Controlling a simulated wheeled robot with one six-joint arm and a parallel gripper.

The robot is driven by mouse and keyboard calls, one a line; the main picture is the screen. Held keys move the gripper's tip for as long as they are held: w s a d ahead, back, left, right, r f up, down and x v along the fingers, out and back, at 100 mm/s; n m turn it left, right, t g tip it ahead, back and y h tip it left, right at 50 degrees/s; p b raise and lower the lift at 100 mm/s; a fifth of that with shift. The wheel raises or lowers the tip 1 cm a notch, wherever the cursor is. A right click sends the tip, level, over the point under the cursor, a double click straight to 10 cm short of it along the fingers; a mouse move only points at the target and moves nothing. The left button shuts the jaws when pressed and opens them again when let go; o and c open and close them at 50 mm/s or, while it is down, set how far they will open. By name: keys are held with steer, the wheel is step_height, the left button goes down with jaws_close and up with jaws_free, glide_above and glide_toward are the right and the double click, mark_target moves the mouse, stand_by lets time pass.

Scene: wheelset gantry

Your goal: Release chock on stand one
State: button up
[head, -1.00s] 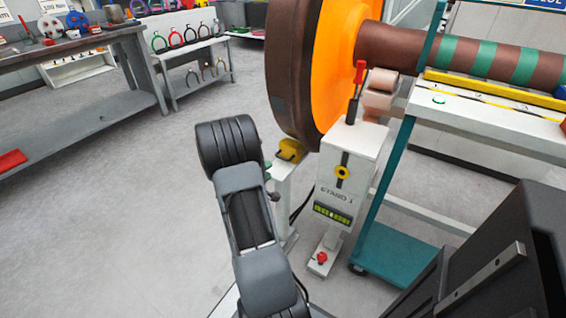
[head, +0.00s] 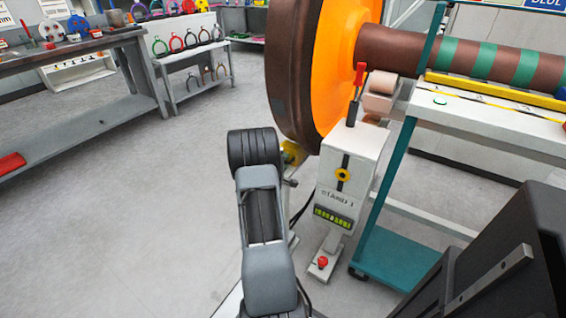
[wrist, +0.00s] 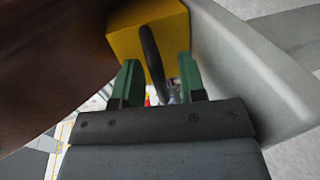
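The yellow chock (head: 291,153) sits low against the rim of the large brown and orange wheel (head: 297,80), on the left side of stand one (head: 345,180). In the wrist view the chock (wrist: 140,35) is at the top, with a dark bar-like handle (wrist: 153,55) on it. My gripper (wrist: 160,80) is open. Its two green fingers stand apart on either side of the handle, with visible gaps. In the head view my arm hides my gripper and part of the chock.
The floor (head: 150,230) to the left is clear, up to a workbench (head: 90,115).

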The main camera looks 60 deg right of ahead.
steer(key=shift+c, duration=0.2)
jaws_close()
stand_by(0.3)
